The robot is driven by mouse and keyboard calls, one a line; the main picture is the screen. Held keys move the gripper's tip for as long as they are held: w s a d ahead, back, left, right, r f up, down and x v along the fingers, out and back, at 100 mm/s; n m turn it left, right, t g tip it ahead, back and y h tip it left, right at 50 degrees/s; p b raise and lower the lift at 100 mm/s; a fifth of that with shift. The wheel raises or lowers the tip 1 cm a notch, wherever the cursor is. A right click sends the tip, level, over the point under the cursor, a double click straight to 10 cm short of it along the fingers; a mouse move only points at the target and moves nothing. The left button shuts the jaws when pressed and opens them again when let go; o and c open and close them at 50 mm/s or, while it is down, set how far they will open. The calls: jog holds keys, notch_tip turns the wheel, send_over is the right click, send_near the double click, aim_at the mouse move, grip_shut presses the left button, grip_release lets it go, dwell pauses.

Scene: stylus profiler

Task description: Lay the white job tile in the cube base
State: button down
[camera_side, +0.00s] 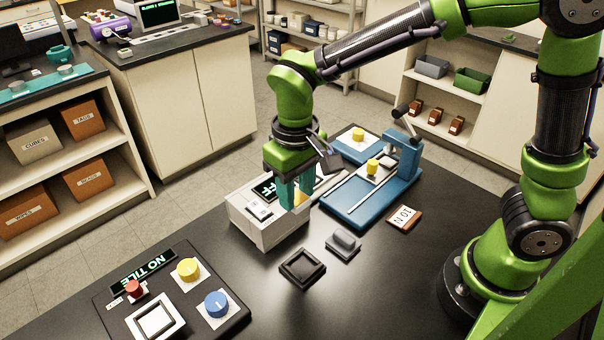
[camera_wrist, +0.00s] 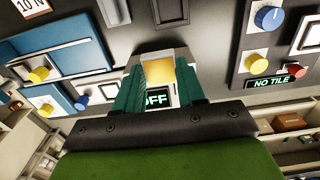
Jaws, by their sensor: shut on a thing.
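My gripper (camera_side: 294,200) points down over the white box with the "OFF" display (camera_side: 268,232). Its teal fingers are closed around a yellow block-like piece (camera_side: 301,199), which also shows between the fingers in the wrist view (camera_wrist: 159,70). Whether that piece is apart from the box is unclear. A black square tray with a raised rim (camera_side: 302,281), perhaps the cube base, lies empty on the table in front of the box. I cannot make out the white job tile for certain. A small pale piece (camera_side: 260,210) sits on the box top, left of the fingers.
A grey block (camera_side: 343,243) lies right of the tray. The "NO TILE" panel (camera_side: 120,303), with knobs and a white square frame (camera_side: 155,322), is at front left. Table between is clear.

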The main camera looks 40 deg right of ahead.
jog(key=s+a, duration=0.3)
jog(key=s, duration=0.1)
send_over(303, 266)
notch_tip(303, 266, down, 5)
jog(key=shift+f, duration=0.5)
jog(key=shift+f, duration=2.5)
jog(key=shift+f, duration=0.35)
jog(key=shift+f, duration=0.35)
jog(key=shift+f, duration=0.1)
